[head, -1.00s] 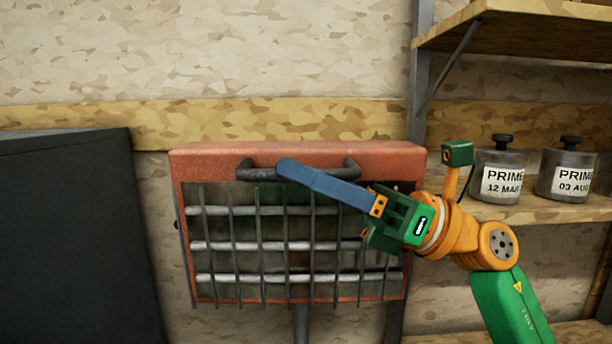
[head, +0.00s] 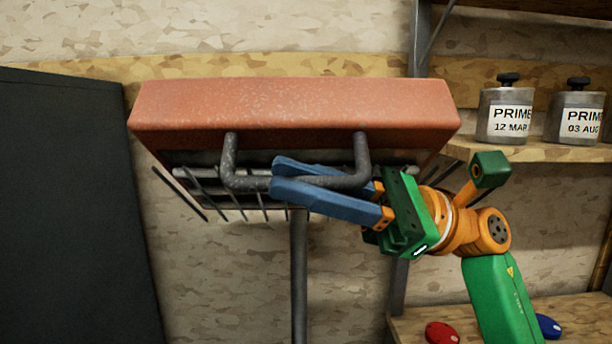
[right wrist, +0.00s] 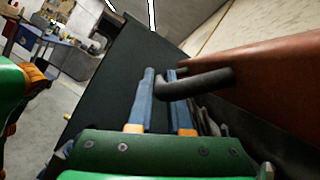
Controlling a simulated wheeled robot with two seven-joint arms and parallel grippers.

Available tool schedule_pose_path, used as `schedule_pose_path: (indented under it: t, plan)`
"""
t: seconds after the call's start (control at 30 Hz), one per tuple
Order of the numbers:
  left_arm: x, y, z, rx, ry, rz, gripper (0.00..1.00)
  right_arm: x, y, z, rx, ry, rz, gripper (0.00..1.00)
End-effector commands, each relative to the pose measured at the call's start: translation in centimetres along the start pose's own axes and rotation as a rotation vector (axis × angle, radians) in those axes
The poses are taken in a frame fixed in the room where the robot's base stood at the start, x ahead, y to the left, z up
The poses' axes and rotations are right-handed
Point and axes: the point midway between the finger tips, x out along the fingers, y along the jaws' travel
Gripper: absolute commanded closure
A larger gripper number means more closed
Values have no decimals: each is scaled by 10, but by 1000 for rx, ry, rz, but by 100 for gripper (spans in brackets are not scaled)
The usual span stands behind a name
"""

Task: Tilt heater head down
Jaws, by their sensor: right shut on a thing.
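The heater head (head: 295,105) is a wide orange-red box on a grey post (head: 299,270). It is tilted forward, so its top face shows and its grille (head: 235,200) faces down, seen only at a steep angle. A dark U-shaped handle (head: 230,165) stands out from its front. My right gripper (head: 280,178) comes in from the right, its blue fingers shut on the handle's lower bar. In the right wrist view the handle (right wrist: 205,82) passes between the fingers, with the orange heater head (right wrist: 265,75) at right. My left gripper is not in view.
A large dark panel (head: 75,200) stands at the left. At the right, a wooden shelf (head: 540,148) holds labelled metal canisters (head: 507,112). A lower shelf bears a red item (head: 442,333) and a blue one (head: 548,326). A grey upright stands behind my right arm.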

Motion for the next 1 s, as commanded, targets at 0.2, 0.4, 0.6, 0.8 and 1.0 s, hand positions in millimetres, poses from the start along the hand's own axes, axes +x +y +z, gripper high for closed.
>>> schedule_pose_path:
  t: [0.2,0.4,0.6,0.8,1.0]
  plan:
    - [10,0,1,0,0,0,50,-4,6,-10,2,1,1,100]
    - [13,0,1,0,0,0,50,-5,7,-13,3,1,1,100]
    - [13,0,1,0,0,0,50,-5,7,-13,3,1,1,100]
    - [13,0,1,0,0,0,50,-5,7,-14,3,2,2,100]
    - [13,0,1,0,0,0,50,-5,7,-13,3,1,1,53]
